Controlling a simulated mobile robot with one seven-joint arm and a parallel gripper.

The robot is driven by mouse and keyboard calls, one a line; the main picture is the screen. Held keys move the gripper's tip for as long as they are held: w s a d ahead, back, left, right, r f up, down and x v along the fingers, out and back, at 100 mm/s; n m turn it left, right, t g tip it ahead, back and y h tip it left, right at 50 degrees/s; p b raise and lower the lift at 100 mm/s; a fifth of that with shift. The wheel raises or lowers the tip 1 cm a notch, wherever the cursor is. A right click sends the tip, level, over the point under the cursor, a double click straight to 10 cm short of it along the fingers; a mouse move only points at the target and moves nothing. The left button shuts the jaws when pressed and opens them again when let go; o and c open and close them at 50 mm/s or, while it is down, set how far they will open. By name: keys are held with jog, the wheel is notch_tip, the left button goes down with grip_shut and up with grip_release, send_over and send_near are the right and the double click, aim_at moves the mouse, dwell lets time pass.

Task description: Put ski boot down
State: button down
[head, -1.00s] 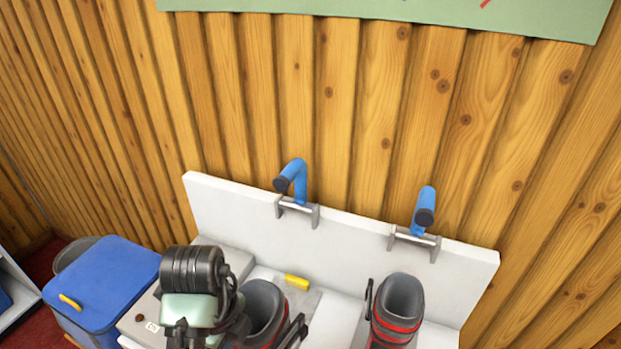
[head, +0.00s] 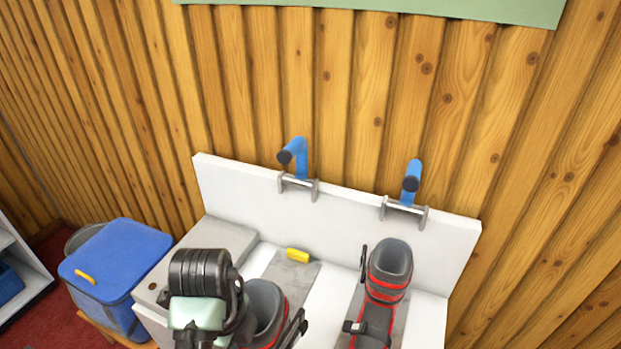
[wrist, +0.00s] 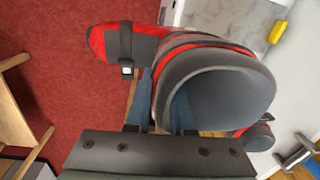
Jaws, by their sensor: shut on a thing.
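A grey ski boot with red trim (head: 266,308) is in my gripper, just right of my wrist in the head view. In the wrist view the held boot (wrist: 215,95) fills the middle, its open cuff toward the camera and its red toe pointing left over the floor. My gripper (wrist: 165,110) is shut on this boot; its fingertips are largely hidden behind the cuff. A second matching boot (head: 388,275) stands upright on the right grey plate of the white bench (head: 330,290). The left grey plate (head: 289,274) shows bare behind the held boot.
A yellow block (head: 298,255) lies at the back of the left plate. Two blue-handled levers (head: 298,155) rise from the bench's back panel. A blue bin (head: 120,265) stands left of the bench. In the wrist view, wooden furniture (wrist: 15,120) stands on red carpet.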

jog(key=shift+s+d+f+n, duration=0.15)
jog(key=shift+d+f+n, duration=0.25)
jog(key=shift+d+n, duration=0.5)
jog(key=s+d+f+n, duration=0.3)
jog(key=d+n, duration=0.2)
jog(key=n, duration=0.4)
jog(key=s+d+f+n+g+y, duration=0.1)
jog(key=s+d+f+n, duration=0.2)
jog(key=n, duration=0.7)
jog(key=shift+s+d+f+n, duration=0.3)
jog(key=shift+d+f, duration=0.45)
jog(key=shift+d, duration=0.2)
